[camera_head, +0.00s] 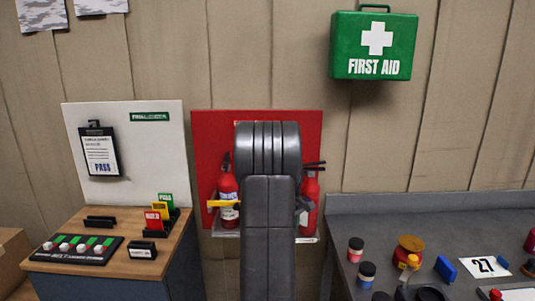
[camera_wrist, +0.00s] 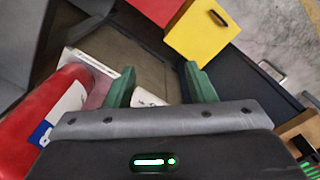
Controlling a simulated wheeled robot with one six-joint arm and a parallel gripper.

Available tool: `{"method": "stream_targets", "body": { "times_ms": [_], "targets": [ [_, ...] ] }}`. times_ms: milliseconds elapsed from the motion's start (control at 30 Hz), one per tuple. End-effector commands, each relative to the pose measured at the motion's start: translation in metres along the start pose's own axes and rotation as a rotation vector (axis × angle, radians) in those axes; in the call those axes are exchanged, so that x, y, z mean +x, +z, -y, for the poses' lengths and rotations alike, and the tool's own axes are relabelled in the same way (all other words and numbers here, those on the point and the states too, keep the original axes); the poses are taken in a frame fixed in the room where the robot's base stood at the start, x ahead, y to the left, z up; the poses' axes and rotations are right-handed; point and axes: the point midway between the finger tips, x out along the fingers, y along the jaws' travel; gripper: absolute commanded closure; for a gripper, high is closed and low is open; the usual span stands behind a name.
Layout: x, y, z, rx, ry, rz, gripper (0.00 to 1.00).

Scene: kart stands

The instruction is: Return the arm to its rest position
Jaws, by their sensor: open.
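My arm (camera_head: 268,215) rises grey and upright in the middle of the head view, in front of a red wall panel (camera_head: 215,130). The arm hides my gripper in that view. In the wrist view my gripper (camera_wrist: 159,68) shows two green fingers spread apart, with nothing held between them. A red fire extinguisher (camera_wrist: 28,112) with a white and blue label is close by at the left of the wrist view.
Two extinguishers, left (camera_head: 228,187) and right (camera_head: 309,200), stand on a shelf at the panel. A wooden-topped cabinet (camera_head: 80,222) is at left, a grey bench (camera_head: 400,208) at right. A first aid box (camera_head: 374,65) hangs above. The wrist view shows a yellow box (camera_wrist: 203,35).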

Motion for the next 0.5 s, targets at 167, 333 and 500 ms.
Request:
{"method": "stream_targets", "body": {
  "times_ms": [167, 333, 500],
  "targets": [
    [0.017, -0.001, 0.008, 0.056, -0.001, 0.001, 0.50],
    [0.020, -0.002, 0.010, 0.076, 0.000, 0.000, 0.50],
    [0.020, -0.001, 0.010, 0.076, 0.000, 0.000, 0.50]
  ]
}}
